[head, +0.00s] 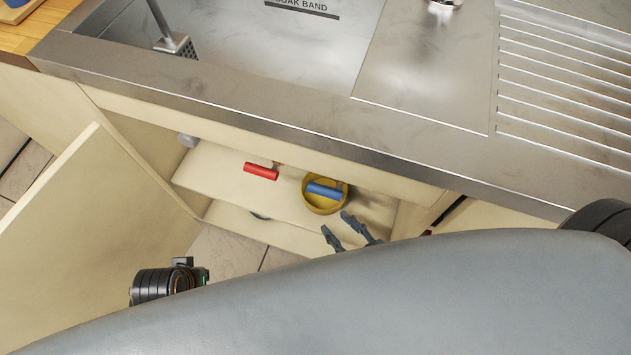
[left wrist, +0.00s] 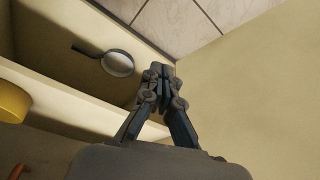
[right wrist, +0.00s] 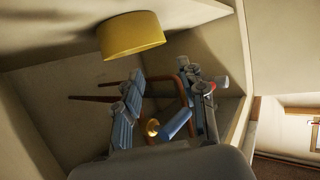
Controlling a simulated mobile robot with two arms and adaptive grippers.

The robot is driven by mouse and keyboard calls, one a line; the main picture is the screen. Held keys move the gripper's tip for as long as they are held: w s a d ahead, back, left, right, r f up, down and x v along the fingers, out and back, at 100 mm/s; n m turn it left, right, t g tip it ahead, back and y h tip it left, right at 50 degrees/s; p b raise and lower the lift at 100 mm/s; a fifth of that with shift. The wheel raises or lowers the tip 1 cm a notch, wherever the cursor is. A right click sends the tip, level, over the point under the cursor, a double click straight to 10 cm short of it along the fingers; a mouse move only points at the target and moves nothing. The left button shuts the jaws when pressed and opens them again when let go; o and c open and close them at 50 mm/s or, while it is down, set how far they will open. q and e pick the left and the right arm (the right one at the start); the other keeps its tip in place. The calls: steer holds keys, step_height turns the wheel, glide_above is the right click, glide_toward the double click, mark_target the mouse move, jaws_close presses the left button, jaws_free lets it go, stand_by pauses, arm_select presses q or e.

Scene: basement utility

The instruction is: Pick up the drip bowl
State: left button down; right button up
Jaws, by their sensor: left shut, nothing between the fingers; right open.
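The drip bowl is a round yellow bowl (head: 310,205) on the upper shelf inside the open sink cabinet. A blue handle (head: 324,191) crosses over its opening from above in the head view. The bowl's side also shows at the top of the right wrist view (right wrist: 132,36) and at the left edge of the left wrist view (left wrist: 12,101). My right gripper (head: 333,220) is open, just in front of the bowl and apart from it. My left gripper (left wrist: 157,72) is shut and empty, beside the cabinet; its fingers are hard to make out in the head view.
A red handle (head: 261,171) lies left of the bowl in the head view. Reddish pipes (right wrist: 182,75) show behind my right fingers. A round, handled thing (left wrist: 117,63) lies on the lower cabinet level. The open cabinet door (head: 85,225) stands left; the steel counter edge (head: 290,118) overhangs the shelf.

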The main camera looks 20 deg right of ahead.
steer(key=b, duration=0.1)
glide_toward(304, 194)
steer(key=shift+x, duration=1.1)
steer(key=shift+w+a+b, duration=0.1)
steer(key=shift+w+b, duration=0.2)
steer(key=shift+w, duration=0.1)
steer(key=shift+b+x, duration=0.5)
steer(key=shift+x, duration=0.55)
steer(key=shift+b+x, duration=0.3)
steer(key=shift+x, duration=1.05)
arm_select(q)
steer(key=v, duration=0.7)
steer(key=shift+t, duration=0.3)
arm_select(e)
steer(key=shift+s+f, duration=0.1)
steer(key=shift+f, duration=0.05)
arm_select(q)
steer(key=shift+s+f, duration=0.1)
arm_select(e)
steer(key=shift+c, duration=0.2)
jaws_close()
